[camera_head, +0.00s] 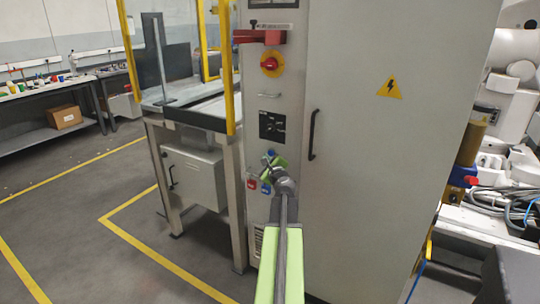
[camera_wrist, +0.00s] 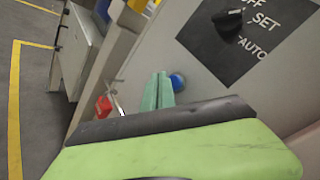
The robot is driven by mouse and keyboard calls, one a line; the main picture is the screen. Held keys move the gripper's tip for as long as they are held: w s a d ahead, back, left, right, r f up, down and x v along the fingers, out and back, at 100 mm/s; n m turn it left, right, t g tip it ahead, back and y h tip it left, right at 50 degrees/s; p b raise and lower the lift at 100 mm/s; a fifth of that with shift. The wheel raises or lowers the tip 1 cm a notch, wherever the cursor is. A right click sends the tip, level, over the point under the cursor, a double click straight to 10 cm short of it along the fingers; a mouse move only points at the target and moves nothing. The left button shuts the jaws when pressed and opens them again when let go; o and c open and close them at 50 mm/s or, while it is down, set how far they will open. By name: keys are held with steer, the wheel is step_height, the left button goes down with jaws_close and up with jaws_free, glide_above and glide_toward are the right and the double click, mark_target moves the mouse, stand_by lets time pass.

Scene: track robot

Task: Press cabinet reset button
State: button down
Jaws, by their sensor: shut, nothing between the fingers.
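The grey control cabinet (camera_head: 360,150) stands in front of me. A round blue button (camera_wrist: 178,82) is on its face below the dark selector panel in the wrist view. A small blue spot at the same place shows in the head view (camera_head: 271,152). My gripper (camera_wrist: 158,92) is shut and empty, its green fingers pointing at the cabinet face. Its tips appear just left of the blue button in the wrist view; whether they touch the face I cannot tell. In the head view my gripper (camera_head: 269,160) partly covers the button area.
A red control (camera_head: 252,183) and a blue one (camera_head: 266,188) sit lower on the cabinet. The door handle (camera_head: 313,134) protrudes right of my gripper. A yellow-framed workstation (camera_head: 190,115) stands left.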

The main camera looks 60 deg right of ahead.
steer(key=shift+d, duration=0.45)
steer(key=shift+d, duration=0.5)
stand_by(0.6)
steer(key=shift+a, duration=0.9)
steer(key=shift+a, duration=0.1)
steer(key=a, duration=0.4)
steer(key=shift+a, duration=0.4)
stand_by(0.3)
